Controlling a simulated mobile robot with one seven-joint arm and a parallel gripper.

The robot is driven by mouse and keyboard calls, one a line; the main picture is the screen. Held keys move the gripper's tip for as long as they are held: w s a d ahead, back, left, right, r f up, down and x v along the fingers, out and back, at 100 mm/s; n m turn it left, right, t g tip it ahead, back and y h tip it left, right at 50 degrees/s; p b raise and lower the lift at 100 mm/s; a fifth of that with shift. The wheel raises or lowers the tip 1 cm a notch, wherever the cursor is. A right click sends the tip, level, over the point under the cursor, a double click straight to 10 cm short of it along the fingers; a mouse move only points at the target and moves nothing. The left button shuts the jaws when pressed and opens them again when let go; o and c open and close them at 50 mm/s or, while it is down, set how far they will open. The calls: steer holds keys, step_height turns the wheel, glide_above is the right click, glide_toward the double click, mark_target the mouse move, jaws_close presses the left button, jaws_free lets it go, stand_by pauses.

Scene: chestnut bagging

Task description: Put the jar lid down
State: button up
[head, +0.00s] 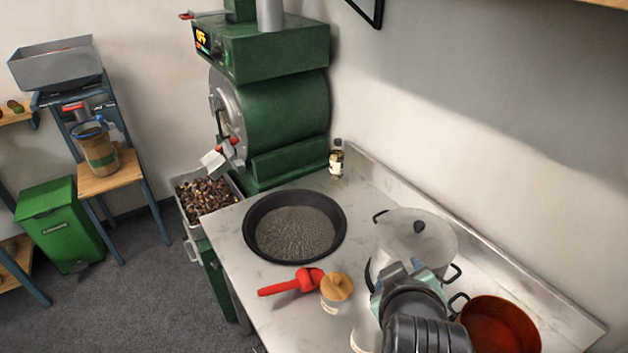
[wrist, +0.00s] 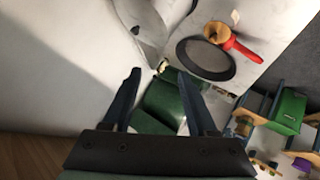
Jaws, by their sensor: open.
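The jar lid (head: 337,286) is round and wooden with a small knob. In the head view it sits on a small labelled jar (head: 333,308) near the front of the counter, beside the red scoop (head: 292,283). The lid also shows in the wrist view (wrist: 214,33) as a tan disc next to the scoop (wrist: 240,47). My gripper (head: 400,274) is to the right of the lid, apart from it, and in front of the steel pot. In the wrist view my gripper (wrist: 160,74) has its two fingers spread with nothing between them.
A black round pan (head: 252,240) lies behind the scoop. A lidded steel pot (head: 440,238) and a copper-red pan (head: 500,325) stand on the right. A green roaster (head: 285,110), a chestnut bin (head: 207,196) and a small bottle (head: 336,160) are farther back. Bare counter (head: 230,235) shows left of the black pan.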

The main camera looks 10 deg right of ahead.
steer(key=w+a+r+t, duration=0.2)
steer(key=a+r+t, duration=0.1)
steer(key=r, duration=0.6)
steer(key=w+a+r+m+t, duration=0.1)
steer(key=a+r+t, duration=0.25)
steer(key=r, duration=0.45)
steer(key=w+a+r+t, duration=0.2)
steer(key=a+r+t, duration=0.15)
steer(key=r, duration=0.55)
steer(key=s+a+r+t+y, duration=0.1)
steer(key=s+a+r+t, duration=0.1)
steer(key=r, duration=0.4)
steer(key=s+a+r+m+t+y, duration=0.1)
steer(key=s+a+r+t, duration=0.2)
steer(key=s+a+r, duration=0.1)
steer(key=s+a+r+t+y, duration=0.2)
steer(key=s+a+r, duration=0.1)
steer(key=r, duration=0.5)
steer(key=shift+s+r+m+t, duration=0.4)
steer(key=shift+s, duration=0.5)
steer(key=shift+a, duration=0.1)
